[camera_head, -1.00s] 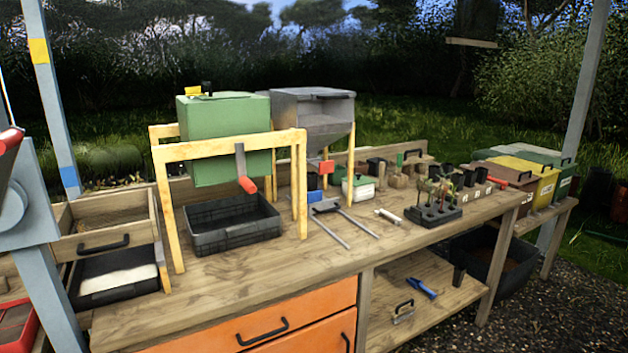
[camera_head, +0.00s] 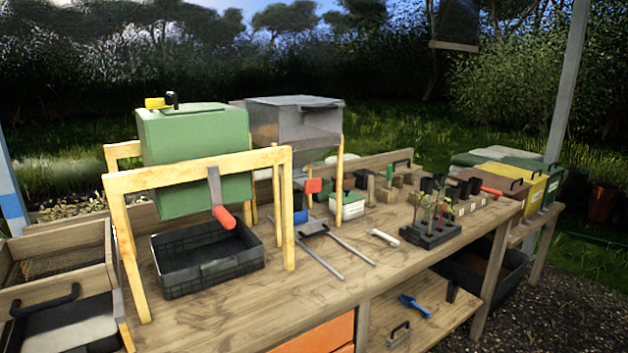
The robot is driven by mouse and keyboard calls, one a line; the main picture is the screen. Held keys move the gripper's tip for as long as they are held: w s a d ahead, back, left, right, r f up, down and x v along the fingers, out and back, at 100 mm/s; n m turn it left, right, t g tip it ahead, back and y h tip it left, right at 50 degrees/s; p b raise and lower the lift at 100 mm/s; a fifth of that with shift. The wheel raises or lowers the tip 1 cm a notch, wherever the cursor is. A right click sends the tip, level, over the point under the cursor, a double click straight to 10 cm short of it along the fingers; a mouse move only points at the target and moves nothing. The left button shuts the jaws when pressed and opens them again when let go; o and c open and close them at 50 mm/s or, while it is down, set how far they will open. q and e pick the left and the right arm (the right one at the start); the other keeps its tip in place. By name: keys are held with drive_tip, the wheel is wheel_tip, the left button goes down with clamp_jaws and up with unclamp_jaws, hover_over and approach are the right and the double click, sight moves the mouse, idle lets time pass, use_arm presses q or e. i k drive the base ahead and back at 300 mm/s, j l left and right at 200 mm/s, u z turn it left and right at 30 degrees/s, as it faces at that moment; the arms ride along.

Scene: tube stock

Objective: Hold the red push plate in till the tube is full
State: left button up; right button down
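The red push plate (camera_head: 313,186) is small and square, and sits low on the front of the grey metal hopper (camera_head: 296,122) at the back of the bench. A blue part (camera_head: 300,217) shows just below and left of it. A black tray of seedlings in tubes (camera_head: 430,233) stands near the bench's right front. Several dark pots or tubes (camera_head: 467,187) stand behind it; I cannot tell which tube is meant. Neither of my grippers is in view.
A green box on a wooden frame (camera_head: 196,160) with a red-handled lever (camera_head: 223,217) stands left of the hopper, above an empty black crate (camera_head: 163,278). Two metal rails (camera_head: 353,251) lie before the hopper, near a white cylinder (camera_head: 383,237). The bench front (camera_head: 300,312) is clear.

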sight(311, 186)
drive_tip(key=i+j, duration=0.2)
drive_tip(key=i, duration=0.2)
drive_tip(key=i+j, duration=0.2)
drive_tip(key=i, duration=0.2)
drive_tip(key=i+j+z, duration=0.1)
drive_tip(key=i, duration=0.35)
drive_tip(key=j, duration=0.1)
